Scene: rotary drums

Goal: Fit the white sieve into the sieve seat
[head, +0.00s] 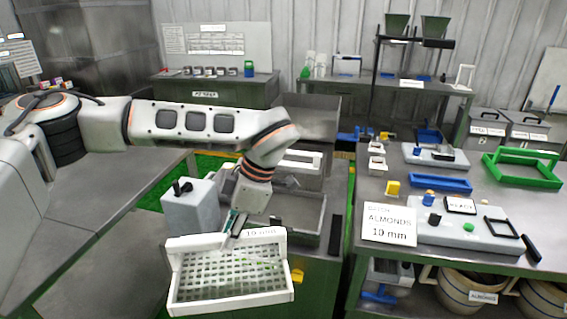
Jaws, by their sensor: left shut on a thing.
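The white sieve (229,275), a rectangular frame with a square grid and a raised back edge marked "10 mm", is in the lower middle of the head view. My left gripper (236,222) is shut on its back edge. The sieve is held in the air, its grid facing up and towards me. Behind it is a grey metal machine with an open rectangular box (318,232), partly covered by the sieve and my arm. I cannot tell for sure whether this is the sieve seat. My right gripper is not in view.
A grey box (190,212) with a black knob stands left of my gripper. The right table (352,255) bears a "ALMONDS 10 mm" sign (390,224), a grey control panel (465,230) and a green frame (522,168). Pots (470,288) stand below it.

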